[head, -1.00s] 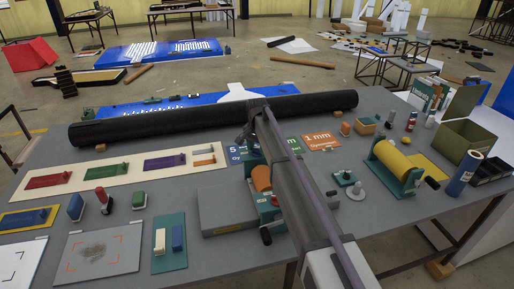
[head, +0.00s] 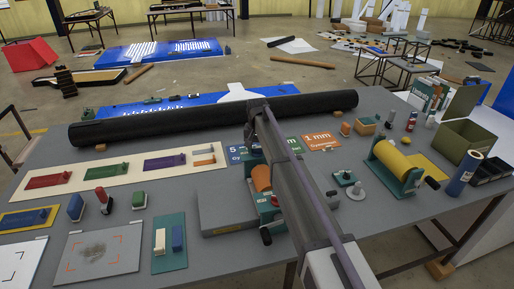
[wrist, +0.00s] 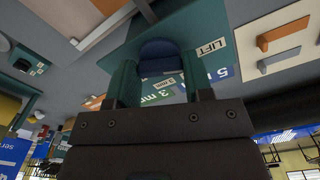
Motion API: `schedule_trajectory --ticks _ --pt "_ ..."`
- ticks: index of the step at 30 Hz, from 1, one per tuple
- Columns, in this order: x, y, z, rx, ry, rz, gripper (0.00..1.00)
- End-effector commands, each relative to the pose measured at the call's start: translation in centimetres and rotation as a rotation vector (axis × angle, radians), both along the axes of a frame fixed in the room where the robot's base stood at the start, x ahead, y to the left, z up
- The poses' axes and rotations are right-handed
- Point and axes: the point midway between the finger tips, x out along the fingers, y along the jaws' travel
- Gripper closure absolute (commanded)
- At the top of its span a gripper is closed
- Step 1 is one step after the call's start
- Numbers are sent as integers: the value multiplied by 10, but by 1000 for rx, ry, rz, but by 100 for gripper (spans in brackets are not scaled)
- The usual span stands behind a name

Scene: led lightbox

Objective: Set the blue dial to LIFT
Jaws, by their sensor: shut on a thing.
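The blue dial (wrist: 160,56) shows in the wrist view between the two dark green fingers of my gripper (wrist: 160,75). My gripper is shut on it, with one finger at each side. The dial stands at a green panel (wrist: 215,22), and a white LIFT label (wrist: 209,48) is on the panel to the dial's right. The fingers and gripper body hide much of the dial, so I cannot tell where it points. In the head view my arm covers the dial.
An orange roller (head: 261,178) stands close to my arm on the grey table. A long black roll (head: 200,119) lies behind it. An orange 1 mm card (head: 321,142) lies to the right. A yellow roller (head: 391,160) is further right.

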Motion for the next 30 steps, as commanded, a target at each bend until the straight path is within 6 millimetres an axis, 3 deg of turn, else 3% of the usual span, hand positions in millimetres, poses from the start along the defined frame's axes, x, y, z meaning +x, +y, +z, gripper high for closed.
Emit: schedule_trajectory --ticks 3,4,12,22,30 --pt "0 0 0 0 0 1 77" --pt "0 0 0 0 0 1 51" --pt "0 0 0 0 0 0 28" --pt "0 0 11 0 0 -1 28" --pt "0 0 73 0 0 -1 28"
